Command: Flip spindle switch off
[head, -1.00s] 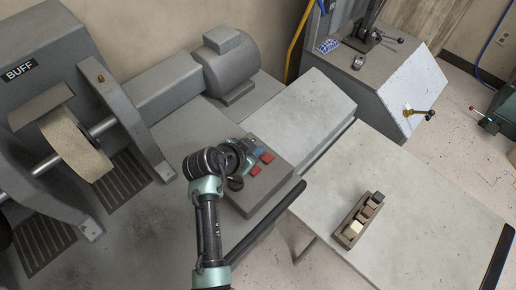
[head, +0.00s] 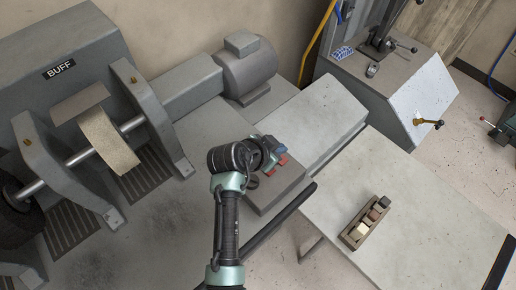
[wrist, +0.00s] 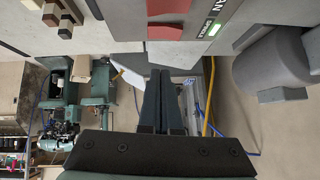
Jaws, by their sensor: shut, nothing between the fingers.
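The control box (head: 272,196) sits at the right end of the grey machine's bench. It carries red switches (head: 282,160) and a dark knob (head: 253,181). In the wrist view, two red rockers (wrist: 165,32) show on the box, with sideways lettering and a bright green-white patch (wrist: 214,30) beside them. The lettering is only partly readable, so I cannot tell each switch's position. My gripper (wrist: 160,72) is shut and empty, its fingertips just below the nearer rocker in the wrist picture. In the head view my wrist partly covers the box; contact cannot be told.
The buffing wheel (head: 108,141) and motor (head: 248,68) stand left and behind. A pale table (head: 410,215) on the right bears a small tray (head: 350,238) of blocks. A dark rail runs along the box's front edge.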

